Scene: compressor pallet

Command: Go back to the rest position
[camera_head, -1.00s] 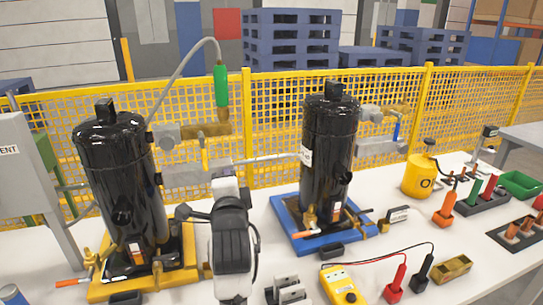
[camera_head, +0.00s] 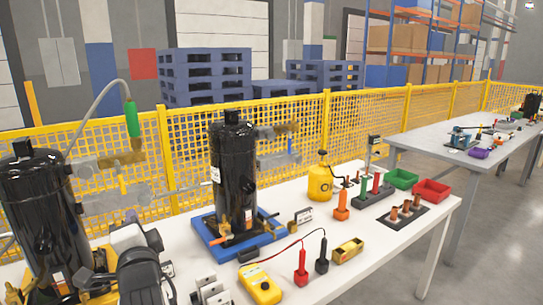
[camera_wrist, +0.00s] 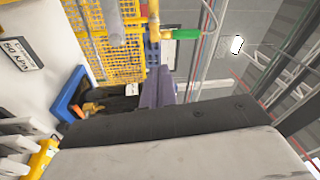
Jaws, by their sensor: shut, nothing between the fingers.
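My gripper (camera_wrist: 170,125) shows only as a dark bar with a pale body across the lower part of the wrist view. It is shut and holds nothing; its fingertips cannot be made out. In the head view my black and white arm (camera_head: 142,275) is at the lower left, in front of the left black compressor (camera_head: 40,215). A second black compressor (camera_head: 233,175) stands upright on a blue base (camera_head: 212,238), right of my arm. The wrist view shows the blue base at its left (camera_wrist: 66,95), apart from my gripper.
The white table (camera_head: 375,255) carries a yellow meter (camera_head: 260,285), a yellow canister (camera_head: 320,182), and green (camera_head: 401,178) and red (camera_head: 431,190) bins. A yellow mesh fence (camera_head: 360,125) runs behind. A grey table (camera_head: 425,140) stands farther right, with open floor in front.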

